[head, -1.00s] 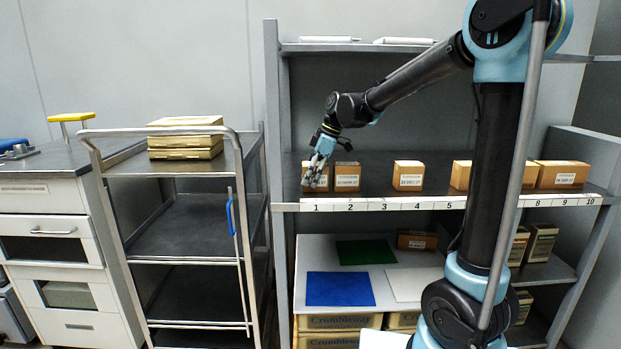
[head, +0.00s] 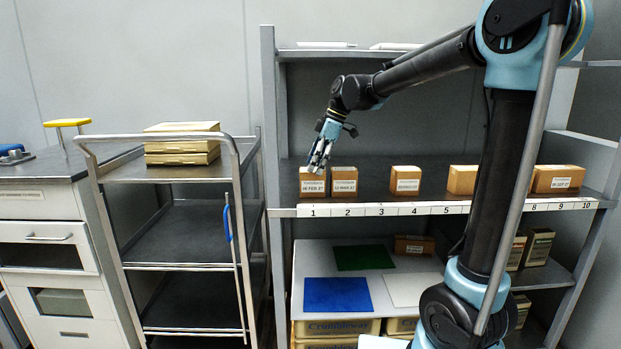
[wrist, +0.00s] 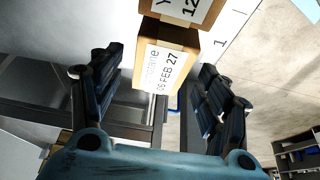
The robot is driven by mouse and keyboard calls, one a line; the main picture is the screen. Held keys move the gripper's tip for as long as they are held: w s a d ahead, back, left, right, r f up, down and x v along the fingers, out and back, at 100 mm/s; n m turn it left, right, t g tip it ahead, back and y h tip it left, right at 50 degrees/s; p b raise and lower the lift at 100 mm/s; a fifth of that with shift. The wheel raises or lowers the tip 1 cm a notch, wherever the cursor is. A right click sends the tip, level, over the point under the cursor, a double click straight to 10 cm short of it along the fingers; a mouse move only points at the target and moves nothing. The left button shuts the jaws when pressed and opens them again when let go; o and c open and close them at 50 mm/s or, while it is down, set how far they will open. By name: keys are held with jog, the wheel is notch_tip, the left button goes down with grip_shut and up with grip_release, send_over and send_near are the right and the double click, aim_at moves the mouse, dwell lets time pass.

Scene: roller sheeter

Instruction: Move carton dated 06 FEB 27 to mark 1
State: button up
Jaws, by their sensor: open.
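The carton dated 06 FEB 27 (wrist: 163,68) is a small brown box with a white label, and its date is readable in the wrist view. In the head view this carton (head: 312,186) stands upright on the shelf above mark 1 (head: 313,211). My gripper (head: 318,168) is open, with its fingertips just above and in front of the carton's top. In the wrist view the carton lies beyond the spread fingers, with a gap to each. The fingers hide part of its top in the head view.
A second carton (head: 344,181), its label starting with 12, stands close to the right, above mark 2. Another carton (head: 405,180) stands near mark 4, with more farther right. A cart with stacked boxes (head: 182,143) stands left of the shelf upright. The shelf above mark 3 is clear.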

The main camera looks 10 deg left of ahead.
jog(key=v, duration=0.5)
jog(key=shift+r, duration=0.1)
jog(key=shift+s+d, duration=0.15)
jog(key=shift+d, duration=0.2)
jog(key=s+d+f+m+t+h, duration=0.1)
jog(key=s+d+f+m, duration=0.2)
jog(key=d, duration=0.4)
jog(key=s+d+f+m, duration=0.3)
jog(key=d, duration=0.4)
jog(key=s+d+f+m+t+h, duration=0.1)
jog(key=s+d+f+m, duration=0.2)
jog(key=d, duration=0.4)
jog(key=s+d+f+m+t+h, duration=0.1)
jog(key=s+d+f+m+h, duration=0.1)
jog(key=s+d+f+m, duration=0.9)
jog(key=s+d+f, duration=0.3)
jog(key=s+f, duration=0.1)
jog(key=f, duration=0.2)
jog(key=shift+d+m, duration=0.15)
jog(key=shift+m, duration=0.15)
jog(key=shift+s, duration=0.1)
jog(key=shift+w+f, duration=0.15)
jog(key=shift+w, duration=0.3)
